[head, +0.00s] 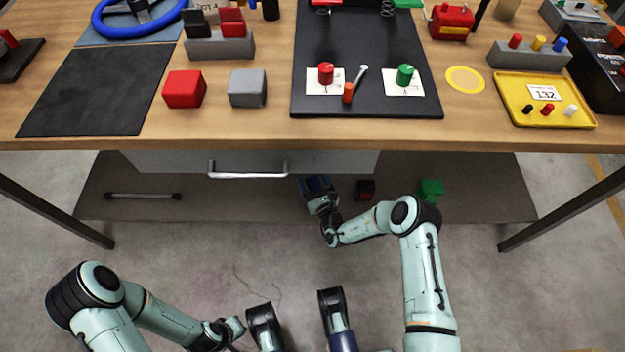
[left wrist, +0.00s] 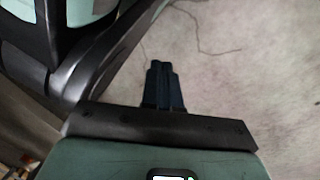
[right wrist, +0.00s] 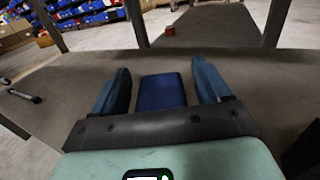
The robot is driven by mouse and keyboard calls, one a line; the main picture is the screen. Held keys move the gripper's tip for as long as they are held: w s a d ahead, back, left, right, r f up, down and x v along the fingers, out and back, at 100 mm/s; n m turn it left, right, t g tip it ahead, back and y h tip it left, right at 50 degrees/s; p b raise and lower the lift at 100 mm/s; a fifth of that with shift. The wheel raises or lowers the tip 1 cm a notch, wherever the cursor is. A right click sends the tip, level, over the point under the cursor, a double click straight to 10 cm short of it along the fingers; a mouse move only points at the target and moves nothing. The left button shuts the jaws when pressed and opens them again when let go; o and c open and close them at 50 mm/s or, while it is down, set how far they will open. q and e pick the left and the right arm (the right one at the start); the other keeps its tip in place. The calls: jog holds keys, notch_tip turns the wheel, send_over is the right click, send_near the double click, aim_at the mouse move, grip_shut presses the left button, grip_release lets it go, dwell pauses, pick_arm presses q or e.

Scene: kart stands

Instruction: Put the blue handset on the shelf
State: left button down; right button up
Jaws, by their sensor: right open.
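The blue handset (right wrist: 162,92) is a flat, dark blue block in the right wrist view. It lies between the two spread fingers of my right gripper (right wrist: 162,78), with a gap on each side. In the head view my right gripper (head: 317,184) reaches under the table's front edge, over the grey-brown lower shelf (head: 240,202). The handset is over or on this shelf; I cannot tell whether its underside touches it. My left gripper (left wrist: 163,72) has its fingers together and empty, above the bare floor.
A black handle bar (head: 143,196), a dark red block (head: 366,189) and a green block (head: 431,188) are on the lower shelf. Table legs stand at both sides. The tabletop (head: 270,128) is crowded.

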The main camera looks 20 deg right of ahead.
pick_arm(q)
jog(key=w+d+r+t+p, duration=0.1)
jog(key=w+r+t+p, duration=0.1)
jog(key=w+r+p, duration=0.2)
notch_tip(320, 180, up, 3)
jog(key=shift+w+d+f+m, duration=0.15)
jog(key=shift+w+d+m, duration=0.2)
jog(key=shift+w, duration=0.2)
pick_arm(e)
jog(key=s+d, duration=0.1)
jog(key=s, duration=1.1)
jog(key=shift+d+r, duration=0.15)
